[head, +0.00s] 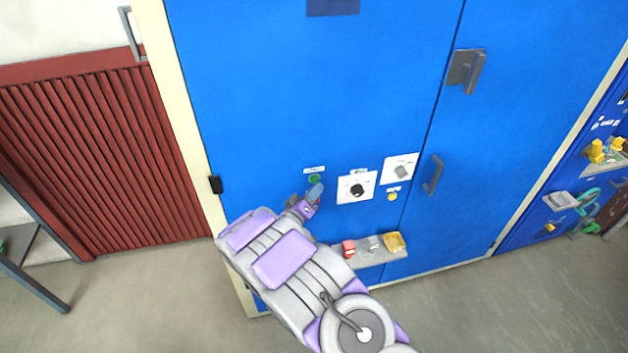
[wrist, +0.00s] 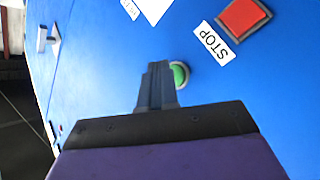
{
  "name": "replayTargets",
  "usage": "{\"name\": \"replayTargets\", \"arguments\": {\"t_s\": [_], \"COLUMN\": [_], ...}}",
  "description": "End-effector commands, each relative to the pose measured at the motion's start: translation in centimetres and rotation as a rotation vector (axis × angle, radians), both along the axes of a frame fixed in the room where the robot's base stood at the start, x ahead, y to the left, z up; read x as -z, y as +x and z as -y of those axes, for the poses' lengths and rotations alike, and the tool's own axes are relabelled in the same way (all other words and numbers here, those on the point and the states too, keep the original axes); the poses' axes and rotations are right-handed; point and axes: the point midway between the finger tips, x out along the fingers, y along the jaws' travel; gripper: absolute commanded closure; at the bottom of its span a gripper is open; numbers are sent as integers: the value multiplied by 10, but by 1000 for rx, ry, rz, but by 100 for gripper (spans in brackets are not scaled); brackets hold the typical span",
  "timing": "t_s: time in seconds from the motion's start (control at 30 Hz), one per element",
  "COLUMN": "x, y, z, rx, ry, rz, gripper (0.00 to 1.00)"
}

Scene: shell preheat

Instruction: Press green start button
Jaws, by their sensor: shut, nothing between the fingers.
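The green start button (head: 314,179) is on the blue cabinet front (head: 270,90), under a small white label, in the head view. In the wrist view the green button (wrist: 181,74) shows just right of the fingertips, partly hidden behind them. My gripper (head: 316,190) is shut and empty, with its tips just below the button in the head view; it also shows in the wrist view (wrist: 157,72). I cannot tell whether the tips touch the button or panel. A red button (wrist: 244,16) with a white STOP label (wrist: 213,44) is nearby in the wrist view.
A black dial on a white plate (head: 357,187), a grey switch plate (head: 401,168) and a yellow button (head: 392,197) are right of the button. A small shelf (head: 370,258) with small items juts out below. Door handles (head: 433,174) stick out further right.

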Motion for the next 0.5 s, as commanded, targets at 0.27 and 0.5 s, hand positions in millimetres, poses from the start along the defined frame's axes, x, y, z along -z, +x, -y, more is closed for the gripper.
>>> {"name": "replayTargets", "arguments": {"t_s": [0.27,0.5], "x": [-4,-2], "y": [5,7], "z": [-2,-2], "rx": [-2,0], "ry": [2,1], "rz": [1,0], "gripper": [100,100]}}
